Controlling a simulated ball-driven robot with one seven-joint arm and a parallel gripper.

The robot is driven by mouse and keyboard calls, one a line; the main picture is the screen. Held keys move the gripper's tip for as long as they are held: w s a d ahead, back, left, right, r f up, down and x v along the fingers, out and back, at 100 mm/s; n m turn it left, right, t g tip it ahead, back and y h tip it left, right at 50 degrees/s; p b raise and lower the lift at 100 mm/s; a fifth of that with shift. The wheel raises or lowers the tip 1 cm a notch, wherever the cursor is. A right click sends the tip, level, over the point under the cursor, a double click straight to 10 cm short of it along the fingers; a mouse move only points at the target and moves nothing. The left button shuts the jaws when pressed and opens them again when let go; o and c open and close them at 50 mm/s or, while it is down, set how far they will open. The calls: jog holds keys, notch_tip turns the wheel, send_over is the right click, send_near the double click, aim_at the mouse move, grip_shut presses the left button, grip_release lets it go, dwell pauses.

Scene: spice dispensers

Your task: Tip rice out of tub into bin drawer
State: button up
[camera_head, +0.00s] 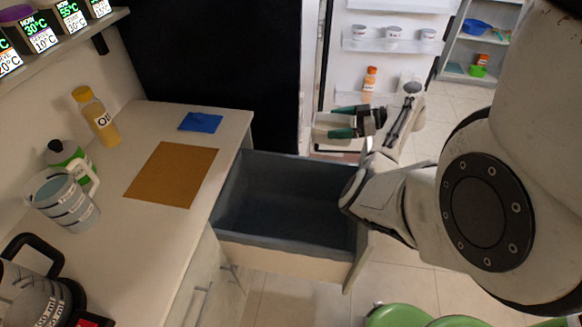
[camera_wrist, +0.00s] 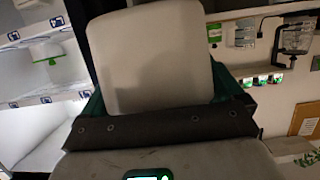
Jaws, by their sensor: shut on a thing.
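The bin drawer (camera_head: 290,168) stands pulled out beside the counter in the head view. Its dark grey inside looks empty where I can see it. My gripper (camera_head: 346,122), with green finger pads, is beyond the drawer's far right corner, in front of the open fridge. It is shut on the tub, a pale, plain container (camera_wrist: 150,60) that fills the middle of the wrist view between the green pads. In the head view only a small pale part of the tub (camera_head: 322,127) shows beside the fingers. The tub's opening and any rice are hidden.
The counter (camera_head: 150,235) to the left holds an oil bottle (camera_head: 97,115), a measuring jug (camera_head: 63,200), a brown mat (camera_head: 171,174) and a blue cloth (camera_head: 201,122). The fridge door (camera_head: 385,75) stands open behind my gripper. Green stools (camera_head: 398,316) stand at the bottom right.

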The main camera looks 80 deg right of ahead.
aim_at(326, 139)
jog(key=shift+a, duration=0.1)
jog(key=shift+w+a+f+n+g+h+p, duration=0.35)
jog(key=shift+w+a+f+n+g, duration=0.2)
jog(key=shift+a+f, duration=0.25)
jog(key=shift+w+a+r+n+h+p, duration=0.15)
jog(key=shift+a+n+h+p, duration=0.1)
jog(key=shift+a+n+p, duration=0.15)
jog(key=shift+w+a+f+n+g+h+p, duration=0.2)
jog(key=shift+a+n+h+p, duration=0.1)
jog(key=shift+a, duration=0.2)
jog(key=shift+w+a+f+n+g+h+p, duration=0.15)
jog(key=shift+w+a+n+g+p, duration=0.1)
jog(key=shift+a+p, duration=0.15)
jog(key=shift+w+a+f+n+g+h+p, duration=0.1)
jog(key=shift+w+a+n+g+h+p, duration=0.15)
jog(key=shift+a, duration=0.3)
jog(key=shift+w+a+r+n+g+h+p, duration=0.25)
jog(key=shift+a+r+n+p, duration=0.1)
jog(key=shift+a+p, duration=0.15)
jog(key=shift+w+a+r+n+g+h+p, duration=0.1)
jog(key=shift+w+a+r+n+h+p, duration=0.15)
jog(key=shift+a+p, duration=0.2)
jog(key=shift+a, duration=0.1)
jog(key=shift+w+a+r+n+g+h, duration=0.25)
jog(key=shift+a+r+n+g+h, duration=0.2)
jog(key=shift+a+n+h, duration=0.2)
jog(key=shift+w+a+r+n+g+h, duration=0.3)
jog(key=shift+a+r+n+h, duration=0.2)
jog(key=shift+h, duration=0.25)
